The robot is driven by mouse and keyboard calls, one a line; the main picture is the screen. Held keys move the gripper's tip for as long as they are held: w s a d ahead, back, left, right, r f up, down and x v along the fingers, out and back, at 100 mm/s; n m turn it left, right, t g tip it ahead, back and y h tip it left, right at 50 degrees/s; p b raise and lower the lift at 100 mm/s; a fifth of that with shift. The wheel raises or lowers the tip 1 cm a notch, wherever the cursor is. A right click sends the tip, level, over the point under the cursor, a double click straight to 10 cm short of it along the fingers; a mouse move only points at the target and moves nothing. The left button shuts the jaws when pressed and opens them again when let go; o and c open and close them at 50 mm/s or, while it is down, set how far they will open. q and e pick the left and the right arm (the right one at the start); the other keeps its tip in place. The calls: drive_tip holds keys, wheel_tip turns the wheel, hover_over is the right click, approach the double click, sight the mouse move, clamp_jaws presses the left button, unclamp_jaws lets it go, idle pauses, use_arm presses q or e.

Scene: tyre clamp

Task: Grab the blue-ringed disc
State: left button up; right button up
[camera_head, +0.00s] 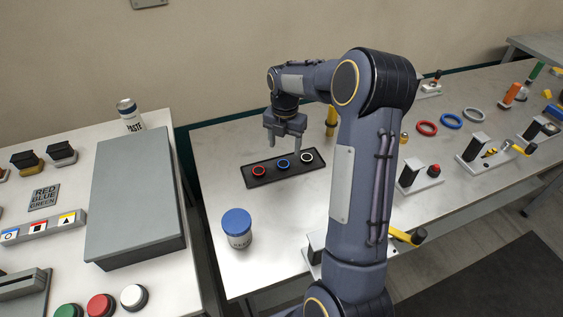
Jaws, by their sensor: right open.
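A black tray (262,181) lies on the light table and holds three small discs in a row. The blue-ringed disc (283,164) is in the middle. The red-ringed disc (258,170) is on its left and the white-ringed disc (307,157) on its right. My right gripper (284,146) is open, pointing down above the tray's middle, close over the blue-ringed disc. Its fingers look empty. I cannot tell the exact height above the disc. My left gripper is not in view.
A blue-lidded jar (237,228) stands in front of the tray. Clamp fixtures (420,176) and coloured rings (450,121) sit to the right. A grey box (135,195) is on the left table. Bare tabletop lies left of the tray.

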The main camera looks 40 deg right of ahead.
sight(283, 163)
drive_tip(key=f+p, duration=0.2)
drive_tip(key=f, duration=0.5)
drive_tip(key=shift+w+f, duration=0.15)
drive_tip(key=shift+w, duration=0.05)
drive_tip(key=c, duration=1)
drive_tip(key=shift+c, duration=0.2)
